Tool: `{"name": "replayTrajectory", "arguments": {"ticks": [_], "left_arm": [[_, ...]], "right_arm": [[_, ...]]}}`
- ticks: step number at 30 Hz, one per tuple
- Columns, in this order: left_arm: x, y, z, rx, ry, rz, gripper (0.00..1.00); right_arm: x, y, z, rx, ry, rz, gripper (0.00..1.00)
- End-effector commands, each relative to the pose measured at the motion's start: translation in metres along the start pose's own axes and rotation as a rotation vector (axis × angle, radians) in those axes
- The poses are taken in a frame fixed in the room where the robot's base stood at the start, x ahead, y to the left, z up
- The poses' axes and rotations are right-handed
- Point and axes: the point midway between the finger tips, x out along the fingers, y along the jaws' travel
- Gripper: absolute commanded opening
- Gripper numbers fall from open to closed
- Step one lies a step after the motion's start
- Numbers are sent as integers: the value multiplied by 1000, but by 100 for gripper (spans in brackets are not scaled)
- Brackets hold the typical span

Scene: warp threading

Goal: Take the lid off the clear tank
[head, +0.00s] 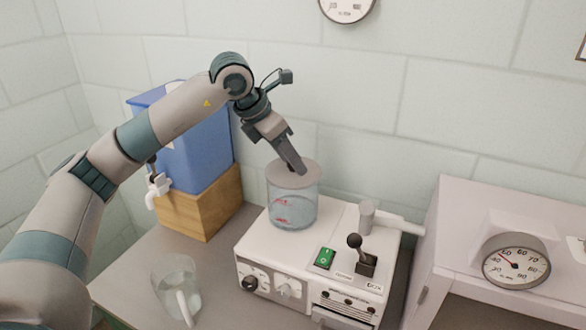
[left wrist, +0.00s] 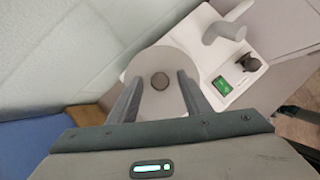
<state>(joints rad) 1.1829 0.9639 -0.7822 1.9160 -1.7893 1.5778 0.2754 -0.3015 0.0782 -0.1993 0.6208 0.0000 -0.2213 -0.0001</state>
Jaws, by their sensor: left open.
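The clear tank (head: 292,208) stands on the back left of the white machine (head: 252,246), with clear liquid and red marks on its wall. Its round grey-beige lid (head: 308,180) sits on top. My left gripper (head: 301,170) points down at the lid. In the left wrist view its open fingers (left wrist: 158,88) lie on either side of the knob; I cannot tell whether they touch it. My right gripper is not in view.
The machine carries a green switch (head: 325,258), a black lever (head: 359,252) and a grey spout (head: 378,216). A blue container (head: 200,140) on a wooden block (head: 205,213) is at left. A clear jug (head: 177,285) stands front left. A pale cabinet with a dial (head: 516,262) is at right.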

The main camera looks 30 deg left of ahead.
Motion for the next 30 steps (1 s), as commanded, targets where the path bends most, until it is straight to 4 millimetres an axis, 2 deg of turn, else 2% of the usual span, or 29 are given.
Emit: {"name": "replayTrajectory", "arguments": {"ticks": [11,12,17,18,30], "left_arm": [[0,0,0,0,0,0,44],[0,0,0,-1,0,0,42],[0,0,0,-1,0,0,4],[0,0,0,-1,0,0,0],[-3,0,2,0,-1,0,0]], "right_arm": [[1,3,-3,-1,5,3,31],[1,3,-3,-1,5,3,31],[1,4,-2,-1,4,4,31],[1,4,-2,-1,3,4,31],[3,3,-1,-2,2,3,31]]}}
